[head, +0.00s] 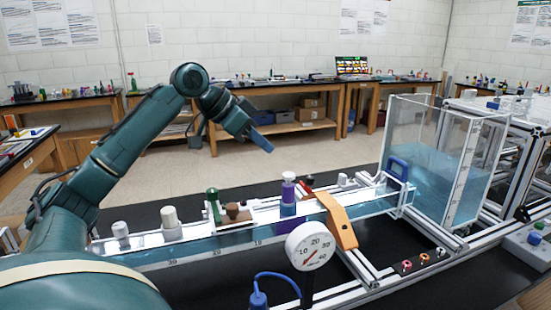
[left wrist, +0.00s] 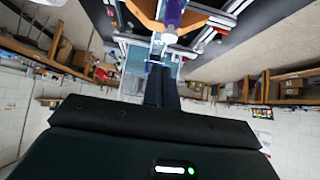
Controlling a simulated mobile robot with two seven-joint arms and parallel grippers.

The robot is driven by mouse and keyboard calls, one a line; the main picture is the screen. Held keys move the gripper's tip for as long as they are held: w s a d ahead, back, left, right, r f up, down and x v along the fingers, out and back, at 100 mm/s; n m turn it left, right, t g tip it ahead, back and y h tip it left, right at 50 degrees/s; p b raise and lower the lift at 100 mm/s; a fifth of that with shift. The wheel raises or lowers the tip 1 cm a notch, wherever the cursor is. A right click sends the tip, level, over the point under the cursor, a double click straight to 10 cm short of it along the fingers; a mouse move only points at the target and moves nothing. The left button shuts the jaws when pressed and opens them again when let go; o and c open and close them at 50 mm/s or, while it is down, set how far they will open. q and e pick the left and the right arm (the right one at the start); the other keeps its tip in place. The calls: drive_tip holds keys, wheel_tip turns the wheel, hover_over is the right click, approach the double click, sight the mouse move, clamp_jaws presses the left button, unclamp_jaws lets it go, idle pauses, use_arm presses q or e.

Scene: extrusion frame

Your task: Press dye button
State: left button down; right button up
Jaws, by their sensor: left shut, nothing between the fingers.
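A purple dye bottle or injector with a white cap (head: 288,178) stands upright on the long clear water channel (head: 215,240). Its white top is probably the dye button, though no label is readable. In the left wrist view the purple body (left wrist: 174,12) shows at the top edge, with the white cap (left wrist: 169,37) facing the camera. My left gripper (head: 264,145) has blue fingers and is shut and empty. It hangs in the air, above and to the left of the cap in the head view, apart from it. My right gripper is not in view.
A round dial gauge (head: 310,246) stands in front of the channel. An orange bracket (head: 338,220) straddles the channel right of the purple bottle. A clear water tank (head: 445,160) stands at the right. A grey box with green and blue buttons (head: 526,245) sits at the right edge.

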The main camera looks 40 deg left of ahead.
use_arm(q)
drive_tip(key=shift+v, duration=2)
